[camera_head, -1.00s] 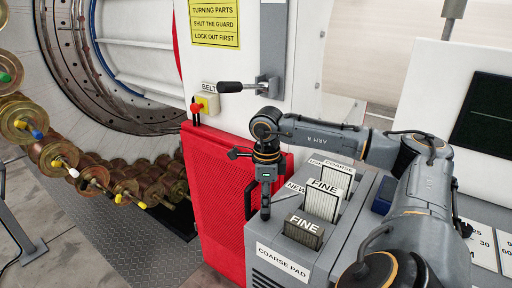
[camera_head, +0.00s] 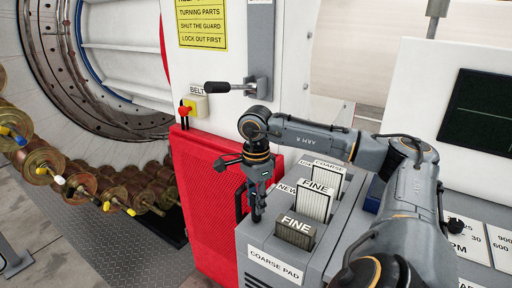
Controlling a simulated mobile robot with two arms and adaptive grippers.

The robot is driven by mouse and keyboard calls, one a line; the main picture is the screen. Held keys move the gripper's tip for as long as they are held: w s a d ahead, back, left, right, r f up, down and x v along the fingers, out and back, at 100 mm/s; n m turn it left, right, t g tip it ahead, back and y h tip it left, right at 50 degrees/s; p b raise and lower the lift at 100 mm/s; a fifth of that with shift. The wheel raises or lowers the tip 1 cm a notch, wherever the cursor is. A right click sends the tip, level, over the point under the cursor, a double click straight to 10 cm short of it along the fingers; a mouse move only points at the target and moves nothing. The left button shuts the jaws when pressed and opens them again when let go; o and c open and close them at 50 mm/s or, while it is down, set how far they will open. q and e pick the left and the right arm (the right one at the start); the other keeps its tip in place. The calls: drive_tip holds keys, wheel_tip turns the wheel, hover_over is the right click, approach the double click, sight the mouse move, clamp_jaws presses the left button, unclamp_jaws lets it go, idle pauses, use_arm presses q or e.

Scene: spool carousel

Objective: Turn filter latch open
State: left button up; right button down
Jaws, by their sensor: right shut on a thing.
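My right gripper (camera_head: 257,214) points down at the left end of the top of the grey filter cabinet (camera_head: 240,240), just left of the filter slots. Its fingers are closed around a small dark part there, which I take to be the filter latch. The fingers hide most of it, so its angle cannot be read. Two pads labelled FINE stand in the slots, the front one (camera_head: 294,234) dark and the rear one (camera_head: 314,204) pale. My left gripper is not in view.
A red mesh guard (camera_head: 205,200) with a dark handle stands close left of the gripper. A lever with a black grip (camera_head: 229,88) and a red-knobbed BELT switch (camera_head: 190,108) are on the white panel behind. Spools (camera_head: 82,187) hang at far left.

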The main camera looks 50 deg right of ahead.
idle(0.3)
drive_tip(key=c, duration=1.1)
unclamp_jaws()
wheel_tip(320, 180, up, 8)
drive_tip(key=shift+f, duration=0.2)
drive_tip(key=shift+f, duration=0.1)
